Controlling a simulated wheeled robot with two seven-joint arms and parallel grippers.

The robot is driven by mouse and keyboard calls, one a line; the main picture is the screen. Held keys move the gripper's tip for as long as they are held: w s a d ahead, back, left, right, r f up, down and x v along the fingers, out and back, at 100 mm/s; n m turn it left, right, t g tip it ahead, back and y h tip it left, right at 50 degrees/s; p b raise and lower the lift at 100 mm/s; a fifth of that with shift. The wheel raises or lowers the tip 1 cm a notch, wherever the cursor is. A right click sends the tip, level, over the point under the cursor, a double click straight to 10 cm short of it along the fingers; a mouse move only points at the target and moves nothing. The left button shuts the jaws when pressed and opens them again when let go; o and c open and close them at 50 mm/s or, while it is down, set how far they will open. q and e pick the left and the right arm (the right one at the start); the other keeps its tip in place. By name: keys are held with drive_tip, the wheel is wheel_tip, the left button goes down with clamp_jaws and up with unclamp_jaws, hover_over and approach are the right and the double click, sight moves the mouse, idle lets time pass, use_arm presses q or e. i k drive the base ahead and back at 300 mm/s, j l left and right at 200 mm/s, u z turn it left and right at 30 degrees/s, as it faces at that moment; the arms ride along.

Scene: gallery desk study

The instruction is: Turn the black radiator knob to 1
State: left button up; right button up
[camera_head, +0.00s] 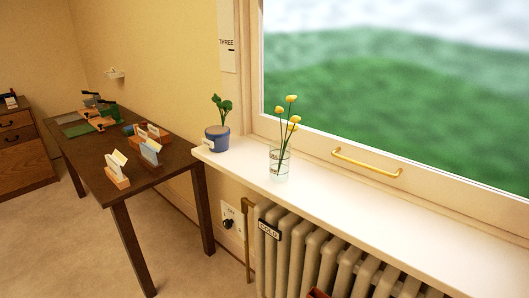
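The black radiator knob (228,223) sits on a small pale plate (233,213) low on the wall, left of the radiator (284,262) and below the left end of the windowsill. Marks on the plate are too small to read, so I cannot tell the knob's setting. A brass-coloured pipe (247,240) runs upright between the plate and the radiator. A dark tag reading "COLD" (270,230) hangs on the radiator's left end. Neither of my grippers is in view.
A dark desk (140,193) with card holders stands left of the knob. The white windowsill (340,205) carries a blue plant pot (217,140) and a glass of yellow flowers (279,167). Floor (185,262) between desk and radiator is clear. A red object (318,293) shows at the bottom edge.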

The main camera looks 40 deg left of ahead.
sight(227, 223)
drive_tip(key=u, duration=1.7)
